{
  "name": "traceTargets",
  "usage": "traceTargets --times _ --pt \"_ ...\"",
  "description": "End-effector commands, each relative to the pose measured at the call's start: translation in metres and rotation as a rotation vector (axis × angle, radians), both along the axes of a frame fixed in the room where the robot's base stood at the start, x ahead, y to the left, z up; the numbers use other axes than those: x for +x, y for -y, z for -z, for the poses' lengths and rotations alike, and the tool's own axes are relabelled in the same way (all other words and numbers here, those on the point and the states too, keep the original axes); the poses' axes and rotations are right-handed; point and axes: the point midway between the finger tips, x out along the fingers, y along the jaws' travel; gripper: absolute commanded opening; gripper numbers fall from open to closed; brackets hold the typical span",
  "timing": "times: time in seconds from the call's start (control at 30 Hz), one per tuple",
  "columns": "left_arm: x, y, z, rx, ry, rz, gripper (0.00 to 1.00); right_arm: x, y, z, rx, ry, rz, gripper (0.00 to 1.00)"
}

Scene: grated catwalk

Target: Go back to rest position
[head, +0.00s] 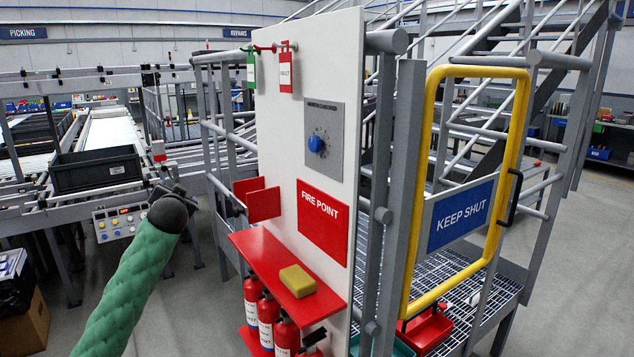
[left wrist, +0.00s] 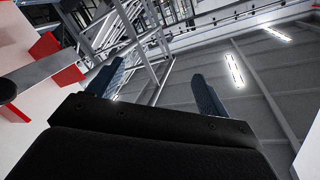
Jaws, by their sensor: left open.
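My left gripper (head: 172,188) is at the end of the green-sleeved arm, left of the white fire point board (head: 275,140). It looks small and dark in the head view, and it is apart from the board. In the left wrist view its two blue-grey fingers (left wrist: 155,88) stand wide apart with nothing between them. The board and a red part (left wrist: 45,45) show at the left of that view. My right gripper is in neither view.
The red shelf (head: 262,262) juts from the board and bears a yellow block (head: 297,281). Red extinguishers (head: 268,318) stand below. The yellow gate (head: 523,110) with its KEEP SHUT sign is on the right. A conveyor with a black crate (head: 97,172) is on the left.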

Motion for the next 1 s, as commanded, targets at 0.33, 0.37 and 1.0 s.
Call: traceTargets --times 0.33,0.37,1.0 --pt "-0.041 0.056 0.208 -0.186 -0.321 0.060 0.79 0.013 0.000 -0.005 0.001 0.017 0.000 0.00" --pt "-0.047 0.061 0.225 -0.200 -0.345 0.065 0.79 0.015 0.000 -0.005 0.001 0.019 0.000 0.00" --pt "-0.250 0.159 0.537 -0.454 -0.790 0.097 0.79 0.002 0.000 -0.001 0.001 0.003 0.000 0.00"
